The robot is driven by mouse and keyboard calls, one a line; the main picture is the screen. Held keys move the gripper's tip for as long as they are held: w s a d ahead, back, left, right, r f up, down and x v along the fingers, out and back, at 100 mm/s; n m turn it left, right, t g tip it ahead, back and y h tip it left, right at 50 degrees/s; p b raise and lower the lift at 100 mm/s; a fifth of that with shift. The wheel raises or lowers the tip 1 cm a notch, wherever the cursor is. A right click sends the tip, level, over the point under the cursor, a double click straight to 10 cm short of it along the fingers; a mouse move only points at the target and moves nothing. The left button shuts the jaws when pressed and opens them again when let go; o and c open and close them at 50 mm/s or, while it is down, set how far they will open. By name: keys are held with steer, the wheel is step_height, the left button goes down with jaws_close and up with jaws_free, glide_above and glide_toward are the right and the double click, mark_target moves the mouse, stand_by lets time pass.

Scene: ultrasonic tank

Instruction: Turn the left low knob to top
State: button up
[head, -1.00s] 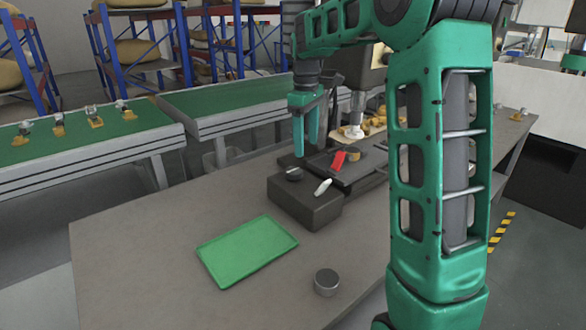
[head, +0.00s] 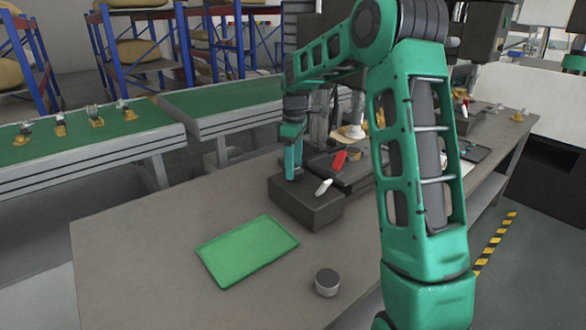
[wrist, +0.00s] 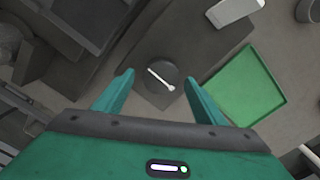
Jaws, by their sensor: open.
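The dark round knob (wrist: 161,77) with a thin white pointer line shows in the wrist view. Its pointer slants from upper left to lower right, with a thicker end at lower right. It sits on a dark box (head: 308,208), which stands on the table in the head view. My gripper (wrist: 159,80) is open, with one green finger on each side of the knob; I cannot tell whether they touch it. In the head view my gripper (head: 292,170) is at the left end of the box and hides the knob. A white lever (head: 323,187) is on the box's right part.
A green tray (head: 240,256) lies left of the box on the table and shows in the wrist view (wrist: 245,88). A grey cylinder (head: 327,282) stands near the front edge. A red lever (head: 339,160) is behind the box. The left table area is clear.

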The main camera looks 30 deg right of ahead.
steer(key=shift+f, duration=0.6)
steer(key=c, duration=1.1)
steer(key=shift+o, duration=0.3)
